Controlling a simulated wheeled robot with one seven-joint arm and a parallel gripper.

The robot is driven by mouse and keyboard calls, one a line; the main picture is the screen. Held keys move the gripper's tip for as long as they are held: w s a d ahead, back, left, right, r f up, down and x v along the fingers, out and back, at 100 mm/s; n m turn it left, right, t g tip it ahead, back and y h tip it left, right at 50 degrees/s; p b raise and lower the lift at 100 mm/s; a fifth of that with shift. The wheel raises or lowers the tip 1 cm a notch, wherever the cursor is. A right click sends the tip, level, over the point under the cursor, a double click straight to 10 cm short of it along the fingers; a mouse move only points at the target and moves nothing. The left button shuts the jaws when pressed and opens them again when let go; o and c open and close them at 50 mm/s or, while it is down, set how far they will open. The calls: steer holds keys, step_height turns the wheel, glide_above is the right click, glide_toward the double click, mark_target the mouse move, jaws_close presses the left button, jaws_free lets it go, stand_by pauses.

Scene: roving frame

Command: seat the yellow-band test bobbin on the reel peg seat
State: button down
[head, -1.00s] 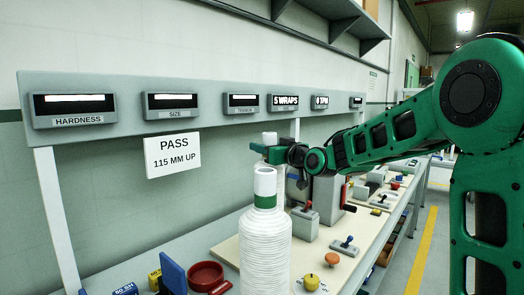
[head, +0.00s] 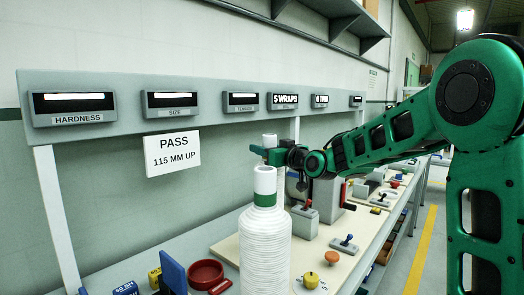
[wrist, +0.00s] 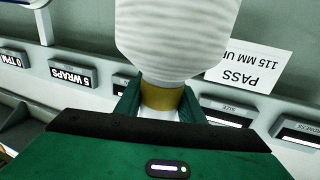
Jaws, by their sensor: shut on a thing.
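My gripper (head: 274,154) is over the far part of the bench in the head view, behind a large green-band bobbin. In the wrist view its jaws (wrist: 160,104) are shut on the neck of the yellow-band test bobbin (wrist: 175,45). The yellow band sits between the fingers, and the white wound body extends away from them toward the picture's top. I cannot make out the reel peg seat.
The green-band bobbin (head: 265,248) stands in the near foreground. A red dish (head: 206,274), a blue upright piece (head: 173,277) and several levers and knobs lie on the bench. A gauge rail (head: 205,103) runs along the wall, with a PASS sign (head: 172,153) below it.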

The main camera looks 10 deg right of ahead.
steer(key=shift+f, duration=0.55)
steer(key=shift+c, duration=2.3)
jaws_free()
steer(key=shift+f, duration=0.15)
steer(key=shift+d, duration=0.1)
steer(key=v, duration=1)
steer(key=shift+s, duration=0.35)
steer(key=shift+d, duration=0.1)
